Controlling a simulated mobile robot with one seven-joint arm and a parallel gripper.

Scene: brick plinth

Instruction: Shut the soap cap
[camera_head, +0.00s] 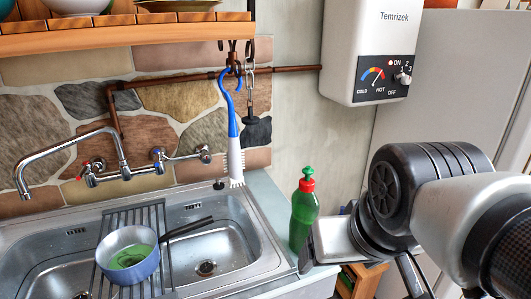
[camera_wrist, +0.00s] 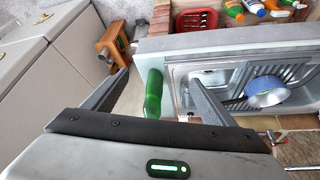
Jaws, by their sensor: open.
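The soap bottle (camera_head: 303,218) is green and stands upright on the counter, right of the sink. Its cap (camera_head: 307,172) has a red collar with a green tip standing above it; I cannot tell for sure how far up the tip is. In the wrist view the green bottle (camera_wrist: 153,92) shows between the two dark fingers of my gripper (camera_wrist: 152,76), which are spread apart with nothing held. The cap cannot be made out there. In the head view my gripper is just right of the bottle, low beside its body, and partly hidden by my arm.
The sink (camera_head: 262,255) lies left of the bottle, with a blue pot (camera_head: 128,272) on its rack. A white brush (camera_head: 235,160) hangs from a hook above the sink's right end. A white heater (camera_head: 383,45) is on the wall above. A wooden stool (camera_wrist: 112,45) stands beyond the counter end.

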